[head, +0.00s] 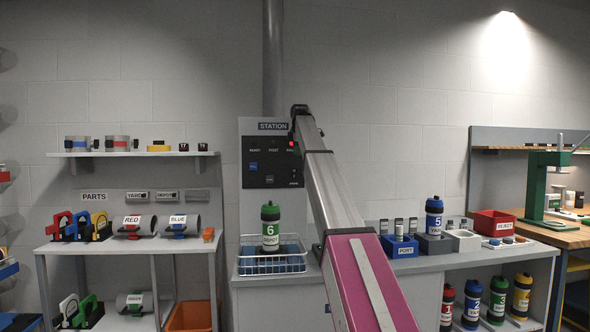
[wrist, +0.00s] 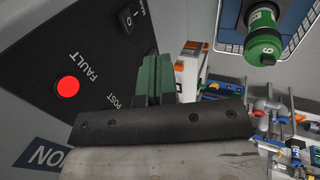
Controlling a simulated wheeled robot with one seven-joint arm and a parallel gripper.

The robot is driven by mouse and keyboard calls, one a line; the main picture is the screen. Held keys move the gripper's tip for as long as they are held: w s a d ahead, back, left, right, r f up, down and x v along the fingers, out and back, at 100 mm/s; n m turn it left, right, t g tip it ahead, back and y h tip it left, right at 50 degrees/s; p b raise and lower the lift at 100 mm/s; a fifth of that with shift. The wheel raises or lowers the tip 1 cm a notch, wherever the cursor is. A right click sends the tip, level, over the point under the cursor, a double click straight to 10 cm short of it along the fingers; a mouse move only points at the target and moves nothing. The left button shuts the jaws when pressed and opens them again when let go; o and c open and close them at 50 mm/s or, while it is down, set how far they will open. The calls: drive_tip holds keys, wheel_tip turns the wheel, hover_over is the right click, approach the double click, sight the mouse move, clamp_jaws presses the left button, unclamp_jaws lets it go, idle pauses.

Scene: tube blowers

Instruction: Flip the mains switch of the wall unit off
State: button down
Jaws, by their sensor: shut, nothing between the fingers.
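The wall unit is a dark panel (head: 262,162) under a STATION sign, partly hidden by my arm in the head view. It fills the left of the wrist view, turned askew. Its mains switch (wrist: 127,19) is a small black rocker with white marks, near the top edge there. I cannot tell which way it is tipped. The red FAULT lamp (wrist: 68,87) is lit. My gripper (wrist: 155,65) has its green fingers shut and empty, in front of the panel, beside the POST label and apart from the switch. The head view does not show the fingertips clearly.
A wire basket (head: 272,265) with a green-capped bottle (head: 270,226) numbered 6 stands on the counter below the panel. A shelf (head: 130,154) is at the left. A blue-capped bottle (head: 434,217) and red bin (head: 494,223) stand at the right.

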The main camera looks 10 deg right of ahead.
sight(295, 168)
drive_tip(key=shift+f, duration=0.15)
drive_tip(key=w+f, duration=0.3)
drive_tip(key=f, duration=0.1)
drive_tip(key=w+f, duration=0.4)
drive_tip(key=shift+w+f, duration=0.15)
drive_tip(key=shift+f, duration=0.05)
drive_tip(key=shift+w, duration=0.45)
drive_tip(key=shift+w+r, duration=0.2)
drive_tip(key=shift+w, duration=0.3)
drive_tip(key=shift+s, duration=0.15)
